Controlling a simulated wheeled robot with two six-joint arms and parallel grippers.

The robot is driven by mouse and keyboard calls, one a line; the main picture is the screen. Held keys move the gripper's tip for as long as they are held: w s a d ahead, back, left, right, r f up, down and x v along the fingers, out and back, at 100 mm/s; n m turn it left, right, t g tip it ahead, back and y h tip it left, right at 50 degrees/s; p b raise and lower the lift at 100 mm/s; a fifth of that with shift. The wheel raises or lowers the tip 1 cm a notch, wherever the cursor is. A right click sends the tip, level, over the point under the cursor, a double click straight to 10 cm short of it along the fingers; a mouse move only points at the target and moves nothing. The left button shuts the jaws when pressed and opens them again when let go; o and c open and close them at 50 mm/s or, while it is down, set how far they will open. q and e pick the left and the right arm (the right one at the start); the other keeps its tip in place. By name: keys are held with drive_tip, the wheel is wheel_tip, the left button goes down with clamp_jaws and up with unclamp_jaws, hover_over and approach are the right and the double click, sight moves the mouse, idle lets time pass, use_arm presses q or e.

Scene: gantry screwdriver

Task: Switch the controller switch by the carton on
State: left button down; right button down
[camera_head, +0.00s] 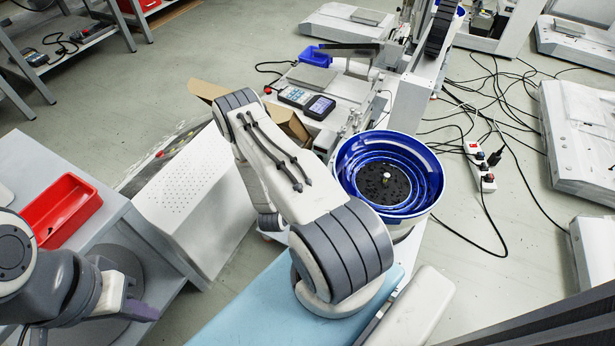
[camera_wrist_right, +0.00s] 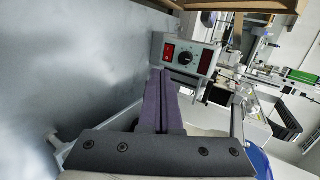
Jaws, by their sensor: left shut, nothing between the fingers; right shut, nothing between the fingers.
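The controller (camera_wrist_right: 187,59) is a grey box in the right wrist view. Its front has a red rocker switch (camera_wrist_right: 169,52), a black knob (camera_wrist_right: 186,58) and a red display (camera_wrist_right: 206,62). Part of the brown carton (camera_wrist_right: 270,5) shows above it; the carton (camera_head: 289,124) is partly behind my right arm in the head view. My right gripper (camera_wrist_right: 162,74) is shut and empty, its dark purple fingers pointing at the controller's front just below the switch. I cannot tell whether they touch. The head view hides this gripper and the controller behind my arm. My left gripper (camera_head: 140,308) is shut and empty at lower left.
A blue bowl feeder (camera_head: 428,205) stands right of my right arm. A white perforated box (camera_head: 190,195) and a red tray (camera_head: 68,208) are at left. Cables and a power strip (camera_head: 480,165) lie on the right floor.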

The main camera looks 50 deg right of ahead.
drive_tip(key=b+x, duration=0.5)
drive_tip(key=x, duration=0.4)
drive_tip(key=shift+a+f, duration=0.15)
drive_tip(key=shift+f, duration=0.05)
drive_tip(key=d+b, duration=0.1)
drive_tip(key=w+d+b, duration=0.1)
drive_tip(key=d, duration=0.1)
drive_tip(key=shift+w+d, duration=0.15)
drive_tip(key=shift+w, duration=0.05)
drive_tip(key=shift+w+d+r+b, duration=0.15)
drive_tip(key=shift+w+d+b, duration=0.05)
drive_tip(key=shift+d+b, duration=0.2)
